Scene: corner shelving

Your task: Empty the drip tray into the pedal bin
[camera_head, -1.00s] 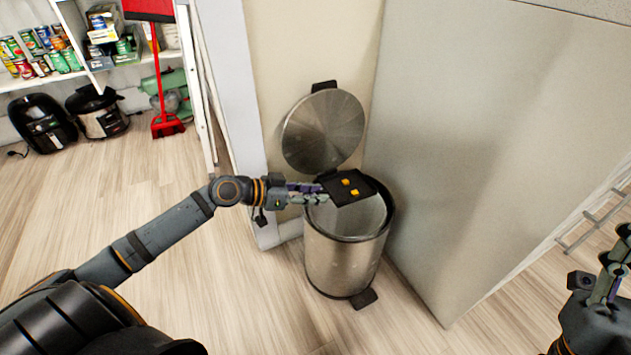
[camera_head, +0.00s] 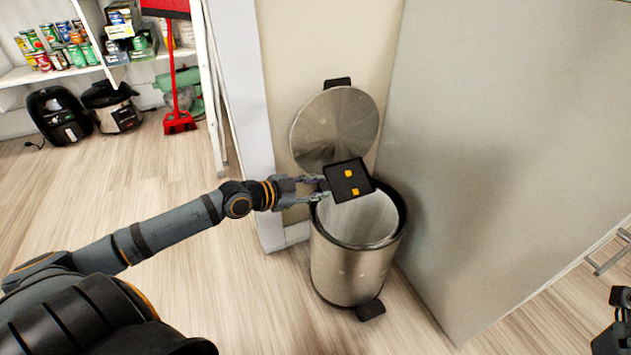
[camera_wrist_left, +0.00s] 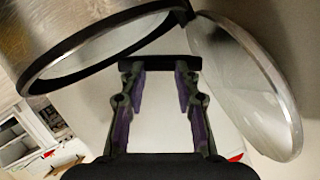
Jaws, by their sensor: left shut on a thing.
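The black drip tray (camera_head: 338,185) is tilted, its face towards the head camera, with two small yellow pieces (camera_head: 348,173) on it. My left gripper (camera_head: 318,188) is shut on the tray's left edge and holds it above the left rim of the pedal bin. The steel pedal bin (camera_head: 345,265) stands upright with its round lid (camera_head: 335,128) raised behind the tray. In the left wrist view the bin (camera_wrist_left: 40,40) is at upper left and the lid (camera_wrist_left: 245,85) at right. My right gripper (camera_head: 617,315) is cut off at the right edge.
A pale wall panel (camera_head: 500,140) stands close on the bin's right, and a white post (camera_head: 240,100) on its left. A red broom and dustpan (camera_head: 178,122), an air fryer (camera_head: 58,115) and a cooker (camera_head: 112,108) are at back left. The floor at front is clear.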

